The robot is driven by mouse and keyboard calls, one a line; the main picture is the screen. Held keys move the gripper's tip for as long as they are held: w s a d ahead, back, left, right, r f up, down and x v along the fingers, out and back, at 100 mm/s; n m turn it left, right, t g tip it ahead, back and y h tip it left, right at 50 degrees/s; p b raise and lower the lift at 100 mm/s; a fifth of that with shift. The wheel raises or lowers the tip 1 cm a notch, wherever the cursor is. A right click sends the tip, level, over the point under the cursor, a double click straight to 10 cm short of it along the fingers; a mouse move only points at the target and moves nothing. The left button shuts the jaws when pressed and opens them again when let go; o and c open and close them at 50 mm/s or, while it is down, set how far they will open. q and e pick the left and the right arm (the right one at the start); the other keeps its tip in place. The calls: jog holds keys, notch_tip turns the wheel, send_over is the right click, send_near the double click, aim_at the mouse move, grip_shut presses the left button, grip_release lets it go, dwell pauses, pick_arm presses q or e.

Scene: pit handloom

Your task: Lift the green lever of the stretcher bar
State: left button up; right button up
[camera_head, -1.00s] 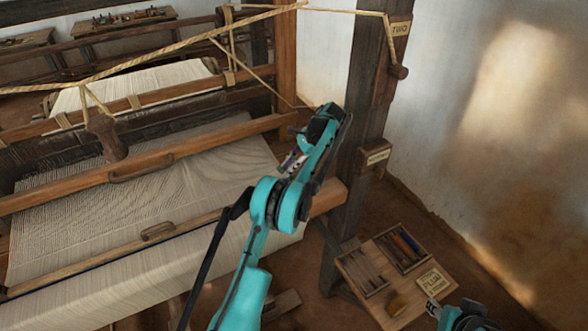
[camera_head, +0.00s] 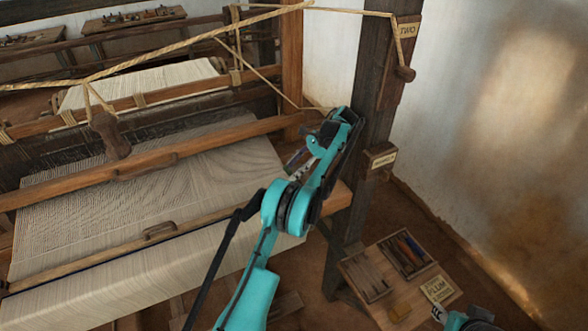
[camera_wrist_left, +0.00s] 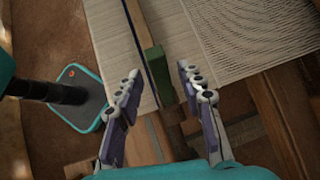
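The green lever (camera_wrist_left: 157,76) shows in the left wrist view as a dark green block at the end of the wooden stretcher bar (camera_wrist_left: 134,22), by the cloth's edge. My left gripper (camera_wrist_left: 159,70) is open, one finger on each side of the lever. Gaps show on both sides, so the fingers look apart from it; height is hard to judge. In the head view the stretcher bar (camera_head: 110,249) lies across the cloth, and my left arm hides the lever. My left gripper (camera_head: 299,158) is partly hidden there. Part of my right arm (camera_head: 468,318) shows at the bottom right; its fingers are unclear.
The woven cloth (camera_head: 130,205) and wooden beams fill the left. A dark post (camera_head: 355,200) stands just right of my left arm. A low board with a tool tray (camera_head: 405,252) and a sign (camera_head: 437,288) lies at the lower right.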

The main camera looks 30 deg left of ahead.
pick_arm(q)
notch_tip(320, 180, up, 10)
dwell(0.6)
dwell(0.4)
